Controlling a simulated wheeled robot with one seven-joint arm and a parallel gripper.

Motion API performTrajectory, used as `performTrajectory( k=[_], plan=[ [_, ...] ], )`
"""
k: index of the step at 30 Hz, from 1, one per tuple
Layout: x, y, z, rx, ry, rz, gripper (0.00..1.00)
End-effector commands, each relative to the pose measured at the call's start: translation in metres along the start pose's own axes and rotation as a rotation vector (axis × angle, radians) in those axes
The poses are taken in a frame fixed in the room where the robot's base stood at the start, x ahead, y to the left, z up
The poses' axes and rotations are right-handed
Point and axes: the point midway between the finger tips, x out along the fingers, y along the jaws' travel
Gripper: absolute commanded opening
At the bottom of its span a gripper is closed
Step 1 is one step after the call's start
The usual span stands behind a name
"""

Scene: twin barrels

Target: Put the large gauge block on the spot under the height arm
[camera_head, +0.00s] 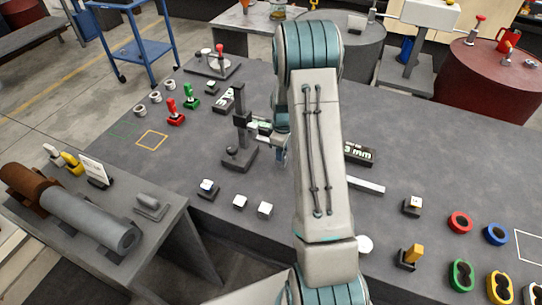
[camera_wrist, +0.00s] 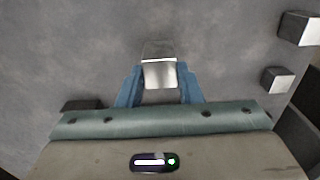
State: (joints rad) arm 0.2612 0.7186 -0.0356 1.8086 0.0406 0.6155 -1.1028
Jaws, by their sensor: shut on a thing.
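In the wrist view my gripper (camera_wrist: 160,86) is shut on a silvery, square-edged block (camera_wrist: 158,72), held between its two blue fingers; it appears to be the large gauge block. In the head view my gripper (camera_head: 279,151) is low over the table, just right of the height stand (camera_head: 240,125), and mostly hidden behind my arm. The stand has a dark upright post on a dark base (camera_head: 239,158), with a height arm (camera_head: 262,126) reaching right toward my gripper. The spot under the height arm cannot be made out clearly.
Pale blocks (camera_head: 240,201) (camera_head: 265,209) and a block on a dark base (camera_head: 207,187) stand near the front edge. Red and green clamps (camera_head: 175,112) (camera_head: 189,97) are back left. A "3 mm" sign (camera_head: 359,153) and a flat bar (camera_head: 366,185) lie right of my arm.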

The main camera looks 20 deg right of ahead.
Motion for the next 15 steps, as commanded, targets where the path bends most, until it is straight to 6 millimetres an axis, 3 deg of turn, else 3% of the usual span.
performTrajectory(
  k=[5,14,15],
  plan=[
    [0.006,0.0,-0.003,-0.001,0.001,0.002,0.0],
    [0.004,0.0,-0.044,-0.004,0.001,0.002,0.0],
    [0.015,0.0,-0.041,0.0,-0.001,0.0,0.0]
  ],
)
